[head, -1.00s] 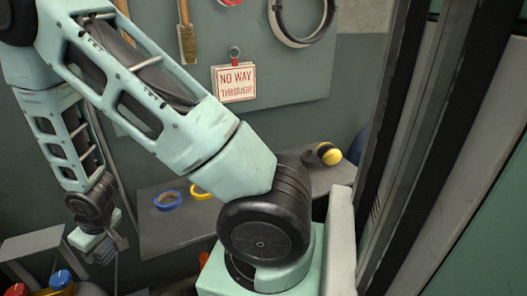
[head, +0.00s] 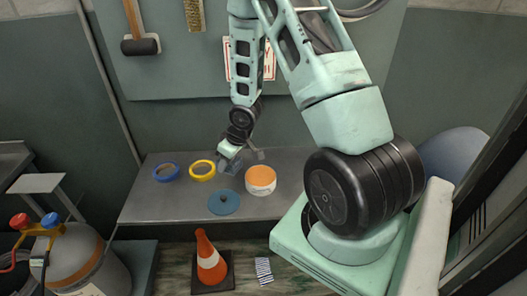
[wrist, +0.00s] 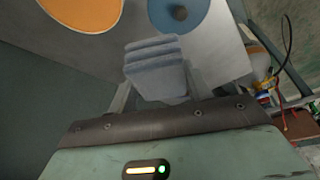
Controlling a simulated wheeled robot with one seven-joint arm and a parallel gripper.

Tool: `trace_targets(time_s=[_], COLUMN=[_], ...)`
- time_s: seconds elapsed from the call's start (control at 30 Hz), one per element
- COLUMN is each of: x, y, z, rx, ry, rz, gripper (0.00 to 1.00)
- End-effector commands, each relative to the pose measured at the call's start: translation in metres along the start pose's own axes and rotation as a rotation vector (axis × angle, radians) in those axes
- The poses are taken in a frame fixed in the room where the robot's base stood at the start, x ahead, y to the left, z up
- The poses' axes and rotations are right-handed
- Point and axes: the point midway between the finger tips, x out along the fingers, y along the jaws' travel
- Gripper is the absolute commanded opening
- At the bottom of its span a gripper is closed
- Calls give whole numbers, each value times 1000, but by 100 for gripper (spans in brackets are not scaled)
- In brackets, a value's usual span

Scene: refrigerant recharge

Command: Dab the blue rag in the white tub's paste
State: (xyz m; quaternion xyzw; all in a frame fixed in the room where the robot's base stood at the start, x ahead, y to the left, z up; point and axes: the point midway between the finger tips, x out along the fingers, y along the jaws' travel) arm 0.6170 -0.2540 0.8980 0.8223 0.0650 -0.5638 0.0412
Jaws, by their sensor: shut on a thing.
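The white tub (head: 261,189) stands on the grey shelf, its round top showing orange. The orange top also shows at the upper left of the wrist view (wrist: 88,12). My gripper (head: 240,158) is above the shelf, just left of and behind the tub in the head view. It is shut on the folded blue rag (wrist: 155,72), which looks grey-blue and juts out beyond the fingers. In the head view the rag (head: 230,166) is small and partly hard to make out. The rag appears apart from the tub.
A blue disc with a knob (head: 223,203) lies on the shelf (head: 160,207) in front of the tub. Blue tape (head: 166,172) and yellow tape (head: 202,170) rolls lie left. An orange cone (head: 209,262), a striped cloth (head: 264,270) and a gas cylinder (head: 85,265) are nearer.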

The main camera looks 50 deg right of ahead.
Motion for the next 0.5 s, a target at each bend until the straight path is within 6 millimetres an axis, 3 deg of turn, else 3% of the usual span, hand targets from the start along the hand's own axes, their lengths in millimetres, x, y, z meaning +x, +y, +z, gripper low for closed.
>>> trace_targets(time_s=[0.03,0.2,0.5], x=[-4,-14,-21], y=[18,55,80], z=[11,40,66], rx=[-5,-59,-108], ry=[3,12,24], rz=[-4,-24,-38], gripper=[31,31,31])
